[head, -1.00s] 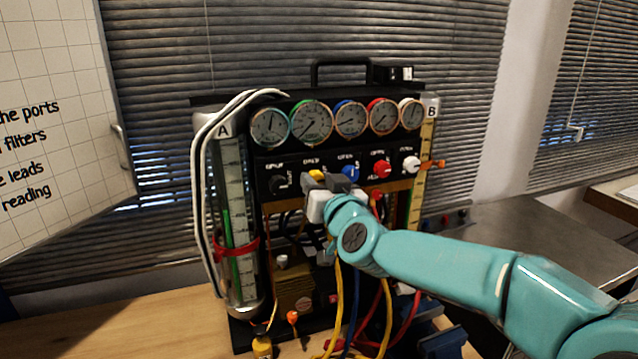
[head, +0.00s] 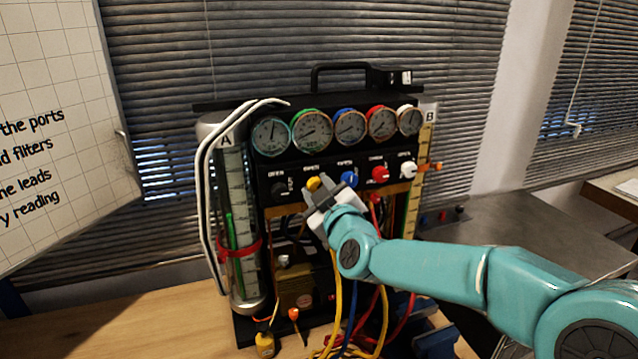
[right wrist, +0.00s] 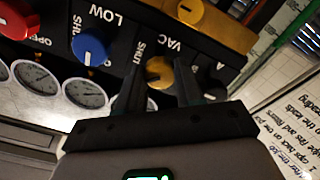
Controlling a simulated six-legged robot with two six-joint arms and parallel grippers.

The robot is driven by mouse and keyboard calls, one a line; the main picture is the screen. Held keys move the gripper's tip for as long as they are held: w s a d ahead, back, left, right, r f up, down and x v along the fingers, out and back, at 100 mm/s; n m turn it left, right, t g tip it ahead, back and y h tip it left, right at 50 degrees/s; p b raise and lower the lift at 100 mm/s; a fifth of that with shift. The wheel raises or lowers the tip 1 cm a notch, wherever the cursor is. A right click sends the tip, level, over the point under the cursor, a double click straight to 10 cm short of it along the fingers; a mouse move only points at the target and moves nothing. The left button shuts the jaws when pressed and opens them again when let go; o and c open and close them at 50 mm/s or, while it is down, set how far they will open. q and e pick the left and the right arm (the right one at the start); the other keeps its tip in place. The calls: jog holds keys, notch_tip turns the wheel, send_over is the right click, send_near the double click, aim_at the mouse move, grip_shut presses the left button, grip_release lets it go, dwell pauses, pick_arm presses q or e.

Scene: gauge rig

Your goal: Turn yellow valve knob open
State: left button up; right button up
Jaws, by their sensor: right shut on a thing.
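The yellow valve knob (head: 313,184) is in the knob row on the black front panel of the gauge rig (head: 262,170), between a black knob and the blue knob. My right gripper (head: 327,187) is at this knob, its arm coming in from the right. In the right wrist view the yellow knob (right wrist: 159,72) sits between the two dark fingertips (right wrist: 158,80), which are shut on it. The fingers hide part of the knob and its label. My left gripper is not in view.
The blue knob (head: 348,179) is close beside the gripper, with red (head: 380,174) and white (head: 407,170) knobs farther right. Gauges (head: 312,130) line the panel above. Yellow, blue and red hoses hang below. A white hose (head: 207,190) loops at the left.

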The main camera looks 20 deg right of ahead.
jog(key=n+p, duration=0.1)
jog(key=n, duration=0.3)
jog(key=shift+r+n, duration=0.1)
jog(key=shift+n, duration=0.2)
jog(key=shift+n+p, duration=0.8)
jog(key=shift+n, duration=1.4)
jog(key=o, duration=1)
jog(key=shift+o, duration=0.2)
jog(key=shift+s, duration=0.5)
jog(key=s+b, duration=0.3)
jog(key=s, duration=1.2)
jog(key=shift+d, duration=0.3)
